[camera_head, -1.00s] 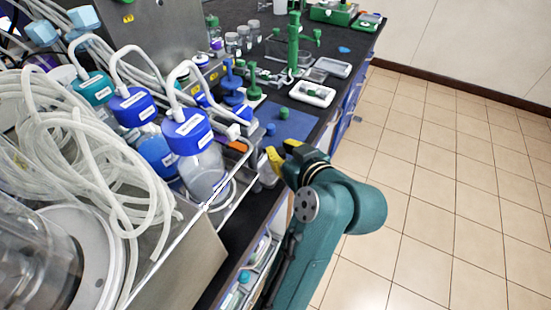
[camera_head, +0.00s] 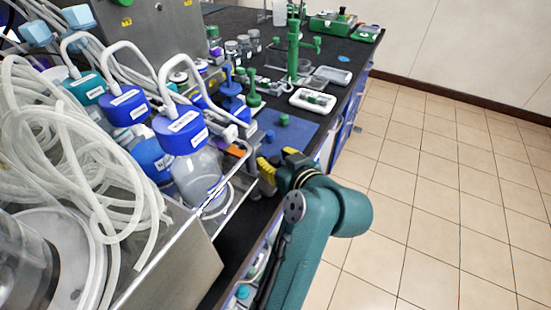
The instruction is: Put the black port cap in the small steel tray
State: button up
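My gripper (camera_head: 280,162) has yellow fingertips and is low over the front of the black bench, just right of the rack of blue-capped bottles. The two tips look apart, but the space between them is dark and small, so I cannot tell whether anything is held there. I cannot make out the black port cap. A shallow grey tray (camera_head: 343,76) lies toward the far right of the bench; I cannot tell whether it is the small steel tray.
A blue mat (camera_head: 300,133) with a small green piece (camera_head: 284,119) lies just beyond my gripper. A white tray (camera_head: 325,108) holding green parts and a green stand (camera_head: 293,55) are further back. Blue-capped bottles (camera_head: 180,130) and coiled tubing crowd the left. Open floor (camera_head: 440,200) is at right.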

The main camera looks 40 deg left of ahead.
jog(key=shift+d+r, duration=0.15)
jog(key=shift+r, duration=0.05)
jog(key=p+v, duration=0.4)
jog(key=v, duration=0.7)
jog(key=shift+d, duration=0.3)
jog(key=w+d+r+m+t+h, duration=0.2)
jog(key=d+r+m+t+h, duration=0.1)
jog(key=d+r+m+t, duration=0.4)
jog(key=w+d+r+m+t+h, duration=0.25)
jog(key=d+r+t, duration=0.25)
jog(key=d, duration=0.4)
jog(key=s+d+r+m+t+h, duration=0.5)
jog(key=s+d+r+h, duration=0.3)
jog(key=d+r, duration=0.2)
jog(key=shift+s+d+m+t, duration=0.2)
jog(key=shift+m+t, duration=0.15)
jog(key=shift+t, duration=0.35)
